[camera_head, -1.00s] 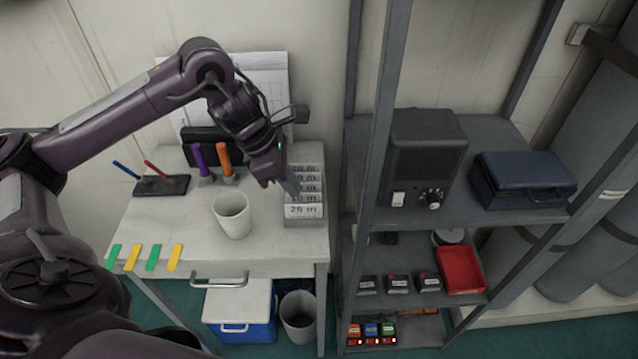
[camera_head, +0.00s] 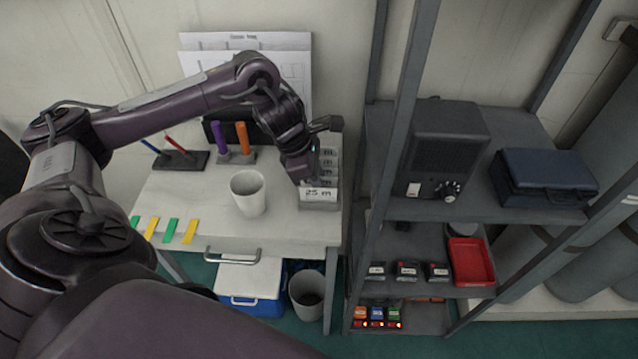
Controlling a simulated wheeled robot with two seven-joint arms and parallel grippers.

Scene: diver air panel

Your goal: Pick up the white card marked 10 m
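A grey rack of white cards (camera_head: 318,194) stands at the right end of the white desk. Its front card reads 25 m. Several more cards stand in rows behind it, partly covered by my gripper, and their marks are too small to read, so I cannot tell which is the 10 m card. My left gripper (camera_head: 304,176) points down over the left side of the rack, close to the cards. Its fingertips are dark and small, and I cannot see whether they are apart or touch a card. My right gripper is not in view.
Colored strips (camera_head: 170,231) lie at the desk's front left. A grey shelf post (camera_head: 391,150) rises right of the desk.

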